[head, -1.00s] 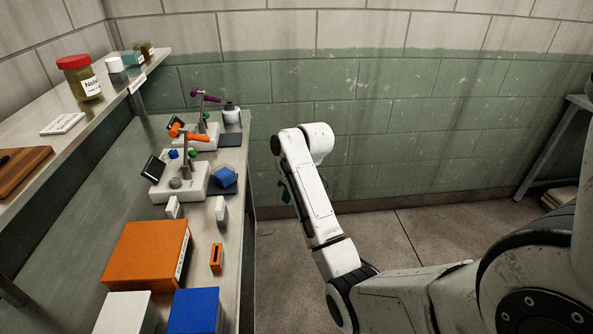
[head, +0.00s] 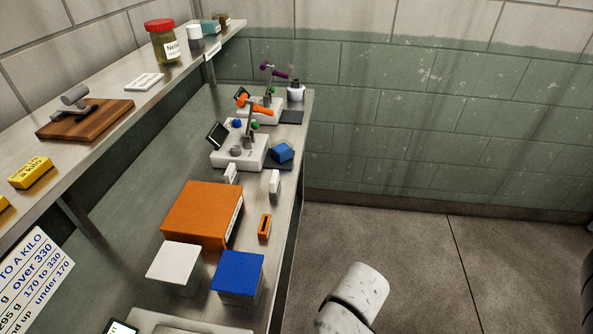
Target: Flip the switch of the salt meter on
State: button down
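Two white bench instruments stand toward the far end of the lower bench. The nearer one (head: 226,153) has a dark tilted screen, a grey knob, blue and green knobs and an upright post. The farther one (head: 262,117) has an orange arm and a purple-tipped post. I cannot read a label that tells which is the salt meter, and no switch position is clear. Part of my white arm (head: 352,300) shows at the bottom, apart from the bench. My gripper is not in view.
An upper shelf (head: 110,90) overhangs at left.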

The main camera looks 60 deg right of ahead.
aim_at(254, 125)
jog(key=i+l+z, duration=0.1)
jog(key=l, duration=0.35)
jog(key=i+l+z, duration=0.1)
jog(key=l, duration=0.35)
jog(key=i+l+z, duration=0.1)
jog(key=l, duration=0.35)
jog(key=i+l, duration=0.25)
jog(key=l, duration=0.15)
jog(key=i+l+z, duration=0.15)
jog(key=l, duration=0.3)
jog(key=i+l+z, duration=0.1)
jog(key=l, duration=0.3)
jog(key=i+l+z, duration=0.1)
jog(key=i+l, duration=0.15)
jog(key=i+l+z, duration=0.1)
jog(key=i+l, duration=0.15)
jog(key=l, duration=0.25)
